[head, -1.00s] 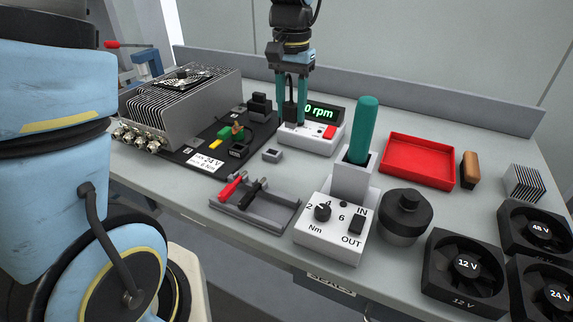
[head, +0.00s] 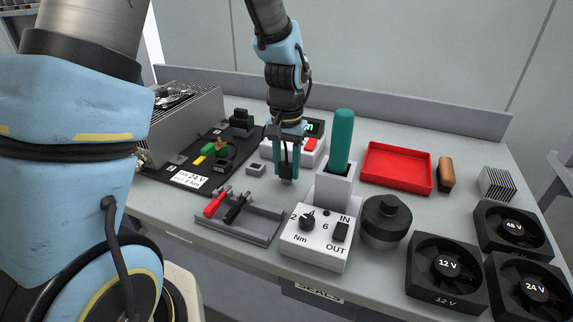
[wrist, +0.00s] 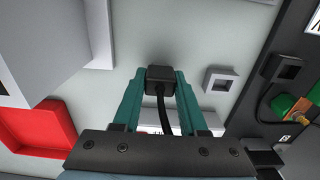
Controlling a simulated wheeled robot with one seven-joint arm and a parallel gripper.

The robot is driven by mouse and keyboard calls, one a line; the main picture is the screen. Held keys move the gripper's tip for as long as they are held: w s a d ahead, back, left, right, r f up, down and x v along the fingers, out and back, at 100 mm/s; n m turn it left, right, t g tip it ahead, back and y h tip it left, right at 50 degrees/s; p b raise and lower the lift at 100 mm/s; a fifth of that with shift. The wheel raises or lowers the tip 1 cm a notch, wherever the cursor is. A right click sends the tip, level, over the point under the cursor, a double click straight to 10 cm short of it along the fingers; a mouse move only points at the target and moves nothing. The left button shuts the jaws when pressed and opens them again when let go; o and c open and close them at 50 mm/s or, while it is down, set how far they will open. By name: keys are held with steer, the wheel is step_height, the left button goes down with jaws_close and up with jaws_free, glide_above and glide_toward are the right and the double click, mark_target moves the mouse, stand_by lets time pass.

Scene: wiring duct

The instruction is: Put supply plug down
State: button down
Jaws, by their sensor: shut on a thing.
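My gripper (head: 287,163) has teal fingers and is shut on the black supply plug (head: 286,172). In the wrist view the plug (wrist: 160,74) sits between the fingertips, and its black cable runs back toward the wrist. The plug is over the grey table, in front of the rpm display box (head: 305,146). I cannot tell whether the plug touches the table. A small grey square socket holder (head: 255,169) stands just to its left in the head view and also shows in the wrist view (wrist: 220,81), apart from the plug.
A white torque box (head: 316,238) with a teal-handled tool (head: 342,140) stands to the right. A lead rack (head: 240,222) with red and black probes is in front. A red tray (head: 397,168), a black round part (head: 386,222) and fans (head: 447,265) are further right. A black board (head: 190,170) lies left.

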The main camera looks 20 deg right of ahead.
mark_target(286, 164)
steer(key=shift+f, duration=0.1)
steer(key=shift+c, duration=2.2)
jaws_free()
step_height(286, 164, up, 12)
steer(key=b, duration=0.1)
steer(key=a+f+n, duration=0.3)
steer(key=a, duration=1)
steer(key=a+f+n+t, duration=0.1)
steer(key=a+f+n, duration=0.2)
steer(key=a, duration=1.1)
steer(key=shift+s+a+f+n+t, duration=0.15)
steer(key=shift+s+n+t, duration=0.25)
steer(key=shift+n, duration=0.3)
